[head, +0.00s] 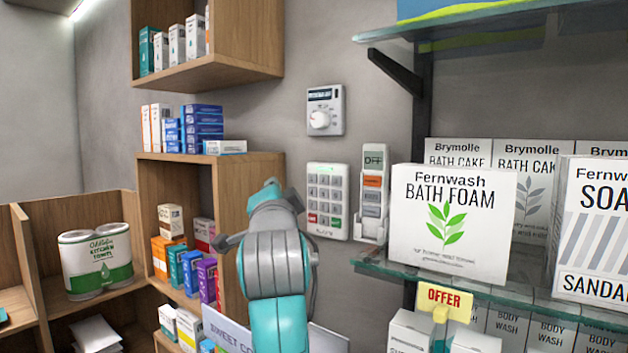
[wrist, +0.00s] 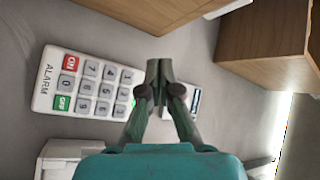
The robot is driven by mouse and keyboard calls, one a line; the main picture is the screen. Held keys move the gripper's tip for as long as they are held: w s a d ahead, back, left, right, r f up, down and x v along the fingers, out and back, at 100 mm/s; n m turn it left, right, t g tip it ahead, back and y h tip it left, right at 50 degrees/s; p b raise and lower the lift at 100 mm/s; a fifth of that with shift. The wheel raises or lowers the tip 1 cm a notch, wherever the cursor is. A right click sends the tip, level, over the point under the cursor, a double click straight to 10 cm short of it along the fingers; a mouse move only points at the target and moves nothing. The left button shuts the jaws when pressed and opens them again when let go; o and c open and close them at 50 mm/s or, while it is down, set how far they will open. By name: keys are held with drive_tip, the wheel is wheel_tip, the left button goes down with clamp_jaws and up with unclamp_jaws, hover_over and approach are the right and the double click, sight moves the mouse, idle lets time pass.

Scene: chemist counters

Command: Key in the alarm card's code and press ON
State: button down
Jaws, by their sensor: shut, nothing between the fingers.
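The white alarm keypad (head: 328,201) is on the grey wall. It also shows in the wrist view (wrist: 45,92), turned sideways, with ALARM printed at its left end. Contact with the wall cannot be told. In the head view my arm hides the gripper tips. I cannot make out a card with a code.
A white dial unit with a small display (head: 325,110) is above the keypad. A remote in a holder (head: 373,195) is to its right. A glass shelf (head: 500,291) with Bath Foam (head: 452,222) juts out at right. A wooden shelf unit (head: 232,172) stands at left.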

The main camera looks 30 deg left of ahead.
approach(307, 182)
drive_tip(key=shift+w+a+r, duration=0.45)
drive_tip(key=shift+w+a, duration=0.05)
drive_tip(key=shift+a, duration=0.2)
drive_tip(key=shift+w+a+r, duration=0.45)
drive_tip(key=shift+a+r, duration=0.05)
drive_tip(key=shift+a, duration=0.25)
drive_tip(key=shift+w+a+r, duration=0.45)
drive_tip(key=shift+w+a, duration=0.05)
drive_tip(key=shift+a, duration=0.2)
drive_tip(key=shift+w, duration=0.15)
drive_tip(key=shift+w, duration=0.3)
drive_tip(key=shift+w, duration=0.3)
idle(0.6)
drive_tip(key=shift+s, duration=0.75)
drive_tip(key=shift+s+a, duration=0.2)
drive_tip(key=shift+s, duration=2.3)
